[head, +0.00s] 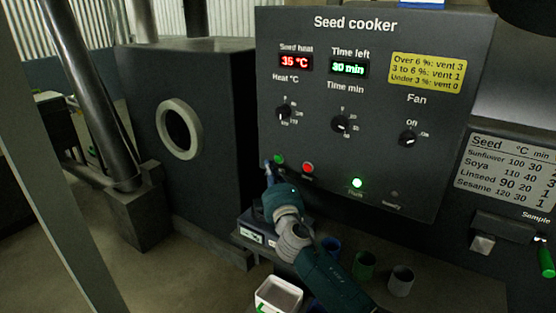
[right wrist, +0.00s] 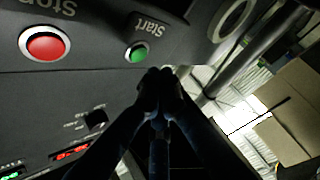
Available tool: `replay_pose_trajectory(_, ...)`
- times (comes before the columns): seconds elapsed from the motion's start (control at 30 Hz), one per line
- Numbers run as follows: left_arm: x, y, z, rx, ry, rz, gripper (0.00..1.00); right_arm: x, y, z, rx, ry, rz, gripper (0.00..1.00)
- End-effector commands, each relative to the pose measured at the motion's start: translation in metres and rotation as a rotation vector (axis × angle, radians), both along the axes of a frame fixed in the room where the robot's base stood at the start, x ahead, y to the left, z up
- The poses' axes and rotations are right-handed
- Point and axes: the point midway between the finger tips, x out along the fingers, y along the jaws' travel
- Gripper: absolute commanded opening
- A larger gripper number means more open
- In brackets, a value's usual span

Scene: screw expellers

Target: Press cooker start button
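The seed cooker panel (head: 440,120) is a dark upright box. Its small green start button (head: 279,159) is at the lower left, and the red stop button (head: 308,168) is to its right. My right gripper (head: 268,166) is just left of and below the green button. In the right wrist view the fingertips (right wrist: 160,76) are together, with nothing seen between them. The green start button (right wrist: 137,53), labelled Start, is near the tips there; I cannot tell if they touch the panel. The red stop button (right wrist: 46,44) is farther left. My left gripper is out of view.
The displays read 35 °C (head: 296,63) and 30 min (head: 349,68). Heat (head: 283,113), time (head: 341,124) and fan (head: 408,139) knobs sit below. A green lamp (head: 357,183) is lit. Several cups, including a grey one (head: 401,281), and a white container (head: 278,295) stand below.

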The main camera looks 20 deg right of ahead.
Motion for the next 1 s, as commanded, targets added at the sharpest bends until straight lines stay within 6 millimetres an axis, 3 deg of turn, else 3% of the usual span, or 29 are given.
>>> replay_pose_trajectory(0.37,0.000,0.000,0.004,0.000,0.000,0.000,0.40,-0.021,0.027,0.000,0.002,0.001,0.001,0.00)
replay_pose_trajectory(1.0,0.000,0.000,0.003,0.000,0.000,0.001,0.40,-0.023,0.028,0.000,0.001,0.000,-0.001,0.00)
